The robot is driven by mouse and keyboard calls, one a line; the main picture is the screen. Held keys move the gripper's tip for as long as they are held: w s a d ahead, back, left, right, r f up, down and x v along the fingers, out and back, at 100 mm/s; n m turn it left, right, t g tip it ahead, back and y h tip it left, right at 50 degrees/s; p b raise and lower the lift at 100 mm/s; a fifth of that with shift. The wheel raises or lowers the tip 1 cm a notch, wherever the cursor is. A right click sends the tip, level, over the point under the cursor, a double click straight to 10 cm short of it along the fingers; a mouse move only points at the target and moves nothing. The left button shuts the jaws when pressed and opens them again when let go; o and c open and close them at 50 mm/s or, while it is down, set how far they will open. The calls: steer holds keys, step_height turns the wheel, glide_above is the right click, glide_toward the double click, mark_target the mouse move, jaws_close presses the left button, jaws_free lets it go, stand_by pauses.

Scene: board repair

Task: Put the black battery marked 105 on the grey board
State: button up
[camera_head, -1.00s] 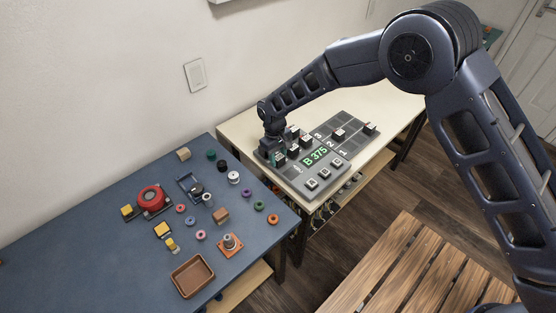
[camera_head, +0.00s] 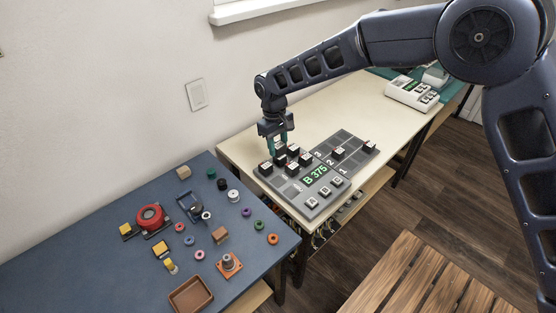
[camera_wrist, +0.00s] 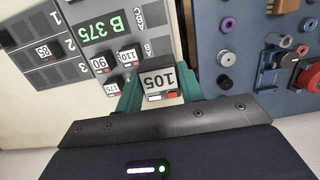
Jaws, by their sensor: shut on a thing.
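The black battery marked 105 (camera_wrist: 158,82) is between the green fingers of my gripper (camera_wrist: 160,88) in the wrist view, its white label facing the camera. In the head view my gripper (camera_head: 278,147) is over the far left part of the grey board (camera_head: 291,190), shut on the battery, which shows only in small part there. The board's display (camera_head: 315,175) reads B 375. Other black batteries stand on the board, marked 85 (camera_wrist: 45,50), 90 (camera_wrist: 100,63), 110 (camera_wrist: 128,56) and 175 (camera_wrist: 115,87) in the wrist view. The gap under the held battery is hard to judge.
A blue table (camera_head: 90,260) at the left holds a red round part (camera_head: 150,214), several coloured rings and a brown tray (camera_head: 191,296). A white device (camera_head: 411,93) stands at the far right of the cream table (camera_head: 340,105). The wall is close behind my gripper.

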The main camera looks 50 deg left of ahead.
step_height(320, 180, up, 4)
steer(key=shift+r, duration=0.1)
steer(key=shift+w+r, duration=0.1)
steer(key=shift+r, duration=0.1)
steer(key=shift+w+a+r, duration=0.1)
steer(key=shift+w, duration=0.2)
steer(key=w+a+f, duration=0.1)
steer(key=w+f, duration=0.2)
steer(key=w, duration=0.5)
steer(key=w+a+f, duration=0.1)
steer(key=w+f, duration=0.1)
steer(key=w, duration=0.7)
glide_above(336, 142)
step_height(336, 142, down, 7)
steer(key=shift+s+a+f, duration=0.1)
steer(key=shift+f, duration=2)
steer(key=shift+s+a+f, duration=0.1)
steer(key=shift+f, duration=1.95)
steer(key=shift+f, duration=0.5)
steer(key=o, duration=1.1)
